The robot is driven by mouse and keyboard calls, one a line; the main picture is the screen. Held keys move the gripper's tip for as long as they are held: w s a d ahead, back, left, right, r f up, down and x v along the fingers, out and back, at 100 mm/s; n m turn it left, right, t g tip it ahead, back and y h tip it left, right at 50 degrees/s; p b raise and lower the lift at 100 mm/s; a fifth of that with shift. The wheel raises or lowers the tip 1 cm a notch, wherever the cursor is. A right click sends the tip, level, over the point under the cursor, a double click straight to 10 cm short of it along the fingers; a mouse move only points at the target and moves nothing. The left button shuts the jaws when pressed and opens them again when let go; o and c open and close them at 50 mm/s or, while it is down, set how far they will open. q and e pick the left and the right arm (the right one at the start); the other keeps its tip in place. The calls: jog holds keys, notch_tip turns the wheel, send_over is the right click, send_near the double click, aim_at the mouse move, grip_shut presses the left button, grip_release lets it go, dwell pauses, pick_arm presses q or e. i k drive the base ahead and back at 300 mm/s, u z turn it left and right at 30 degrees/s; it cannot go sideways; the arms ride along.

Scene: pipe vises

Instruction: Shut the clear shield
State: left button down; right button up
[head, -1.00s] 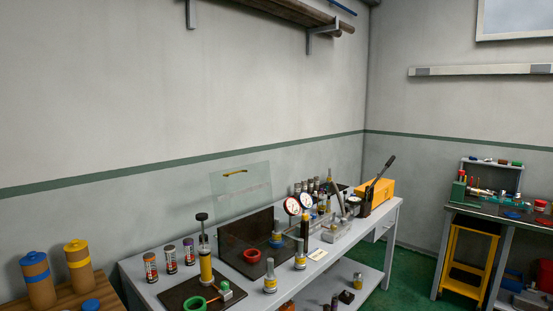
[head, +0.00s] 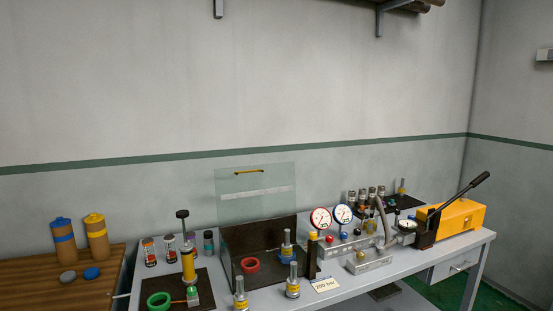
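The clear shield (head: 234,207) is a transparent panel standing upright, raised above the back of a dark open box (head: 262,239) on the grey bench. It has a yellow handle (head: 249,171) along its top edge and a pale label strip below that. Inside the box are a red ring (head: 250,265) and a silver fitting with a blue band (head: 287,243). Neither of my grippers shows in the head view.
Silver fittings (head: 240,293) and a 200 bar card (head: 326,285) stand in front of the box. Two gauges (head: 320,219), a manifold and an orange hand pump (head: 460,217) are to the right. A dark mat (head: 168,284) with a green ring is to the left, beside a wooden table (head: 85,270).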

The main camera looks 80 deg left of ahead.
aim_at(226, 197)
jog(key=u, duration=0.3)
jog(key=i, duration=1.05)
jog(key=u, duration=1.55)
jog(key=i, duration=0.85)
jog(key=u, duration=0.85)
